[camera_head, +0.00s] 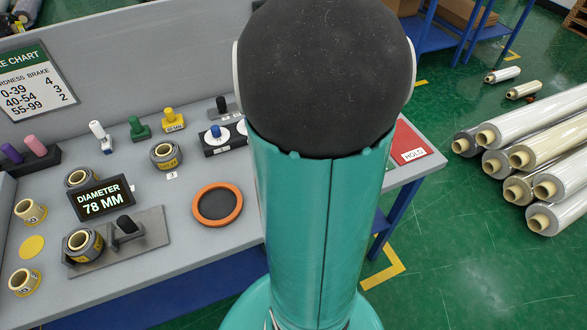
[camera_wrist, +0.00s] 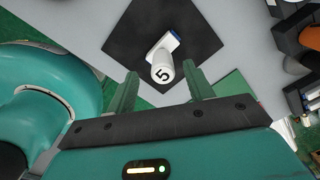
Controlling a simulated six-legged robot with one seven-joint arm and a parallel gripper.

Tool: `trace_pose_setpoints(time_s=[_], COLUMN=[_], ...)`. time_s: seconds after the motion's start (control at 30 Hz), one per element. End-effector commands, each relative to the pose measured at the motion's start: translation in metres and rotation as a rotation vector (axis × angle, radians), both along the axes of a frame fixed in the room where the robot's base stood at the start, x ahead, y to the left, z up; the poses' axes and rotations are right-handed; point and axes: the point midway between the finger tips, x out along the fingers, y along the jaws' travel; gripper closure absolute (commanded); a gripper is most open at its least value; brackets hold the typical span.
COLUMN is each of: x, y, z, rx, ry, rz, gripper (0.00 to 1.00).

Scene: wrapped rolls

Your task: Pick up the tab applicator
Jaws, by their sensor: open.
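A white-handled tool (camera_wrist: 163,66) with a 5 on its round end and a blue part at its base stands on a dark square pad (camera_wrist: 133,33) in the wrist view. It looks like the tab applicator, though no label confirms that. My gripper (camera_wrist: 163,85) has its two green fingers apart, with nothing between them. The tool shows just beyond the fingertips, between them in the picture; the exact gap cannot be told. In the head view my arm hides the gripper, and I cannot pick out this tool or pad there.
In the head view the grey table holds wrapped rolls (camera_head: 165,155), coloured-handled tools (camera_head: 137,128), an orange-rimmed dish (camera_head: 217,189) and a display (camera_head: 102,199) reading 78 MM. A red HOLD area (camera_head: 408,140) lies right. Large rolls (camera_head: 533,127) lie on the floor.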

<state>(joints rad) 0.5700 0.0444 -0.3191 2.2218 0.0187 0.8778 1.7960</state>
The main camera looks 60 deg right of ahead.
Motion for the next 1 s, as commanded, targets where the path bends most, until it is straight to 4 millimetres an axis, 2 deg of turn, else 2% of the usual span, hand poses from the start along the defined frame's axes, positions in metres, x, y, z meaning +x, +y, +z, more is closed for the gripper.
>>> trace_pose_setpoints(time_s=[0.1,0.2,0.47,0.57,0.73,0.77,1.0], x=[-0.001,-0.001,0.0,0.0,0.0,0.0,0.0], y=[-0.004,-0.004,-0.004,-0.004,-0.003,-0.004,-0.004], z=[-0.02,-0.032,-0.036,-0.036,-0.036,-0.036,-0.035], rx=[0.002,0.002,-0.001,-0.001,0.0,-0.001,-0.001], ry=[0.004,0.002,0.0,0.0,0.0,0.0,0.0], rz=[0.0,-0.001,0.001,0.001,0.001,0.001,0.001], gripper=[0.48,0.48,0.48,0.64,0.97,1.0,1.0])
